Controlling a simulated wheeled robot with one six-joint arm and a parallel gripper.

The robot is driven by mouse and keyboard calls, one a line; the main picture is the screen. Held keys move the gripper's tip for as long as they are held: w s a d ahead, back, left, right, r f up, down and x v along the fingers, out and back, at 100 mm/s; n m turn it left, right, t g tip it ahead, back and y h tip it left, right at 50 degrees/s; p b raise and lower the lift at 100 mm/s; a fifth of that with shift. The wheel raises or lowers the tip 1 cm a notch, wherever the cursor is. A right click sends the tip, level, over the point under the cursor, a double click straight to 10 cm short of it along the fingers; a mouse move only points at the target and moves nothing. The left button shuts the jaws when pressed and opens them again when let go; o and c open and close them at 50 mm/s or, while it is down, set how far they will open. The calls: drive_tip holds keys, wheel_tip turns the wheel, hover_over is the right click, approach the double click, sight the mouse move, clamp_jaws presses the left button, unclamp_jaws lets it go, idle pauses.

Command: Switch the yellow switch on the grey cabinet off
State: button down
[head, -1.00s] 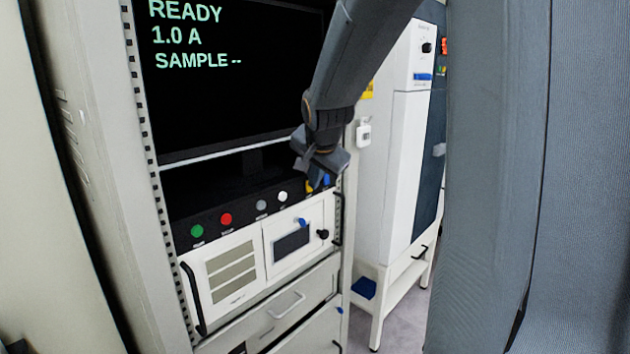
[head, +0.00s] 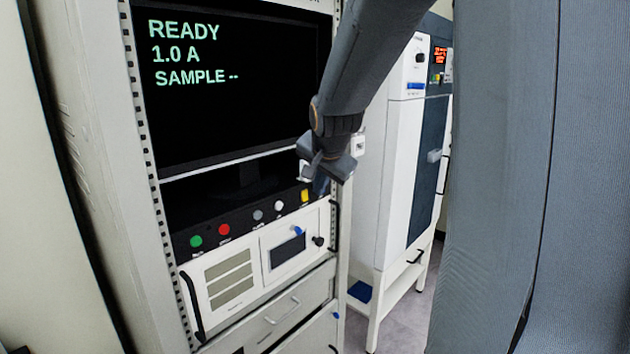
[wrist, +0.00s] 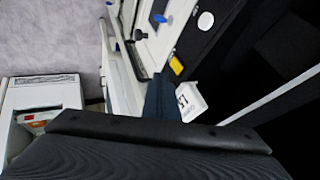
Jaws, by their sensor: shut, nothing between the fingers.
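The yellow switch (head: 304,196) is at the right end of a row of round buttons on the black panel of the grey cabinet (head: 147,200). It also shows in the wrist view (wrist: 176,65). I cannot tell its on or off position. My gripper (head: 321,186) is shut and empty, just right of and slightly above the switch in the head view. In the wrist view its dark blue fingers (wrist: 161,98) point toward the panel, with the switch just beyond their tips. I see no clear contact.
A green button (head: 196,241), a red button (head: 224,229), a grey one (head: 257,215) and a white one (head: 279,205) share the panel. A screen (head: 235,85) reading READY is above. A white labelled object (wrist: 187,101) is close beside my fingers. A white-and-dark machine (head: 400,170) stands right.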

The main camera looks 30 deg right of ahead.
drive_tip(key=w+r+b+v, duration=0.1)
drive_tip(key=b+v, duration=0.1)
drive_tip(key=v, duration=0.8)
drive_tip(key=shift+a+b, duration=0.2)
drive_tip(key=shift+b, duration=0.1)
drive_tip(key=shift+w, duration=0.15)
drive_tip(key=s+a+f+n+g+y, duration=0.1)
drive_tip(key=s+a+f+n, duration=0.3)
drive_tip(key=f, duration=0.5)
drive_tip(key=s+a+f+n+g, duration=0.3)
drive_tip(key=s+a+f+n, duration=0.1)
drive_tip(key=s+f, duration=0.3)
drive_tip(key=s+a+f+n+g+y, duration=0.1)
drive_tip(key=s+a+f+n, duration=0.3)
drive_tip(key=f, duration=0.8)
drive_tip(key=shift+s+a+n+g+y, duration=0.3)
drive_tip(key=shift+s+a+g, duration=0.3)
drive_tip(key=shift+s+a, duration=0.35)
drive_tip(key=shift+w+a, duration=0.1)
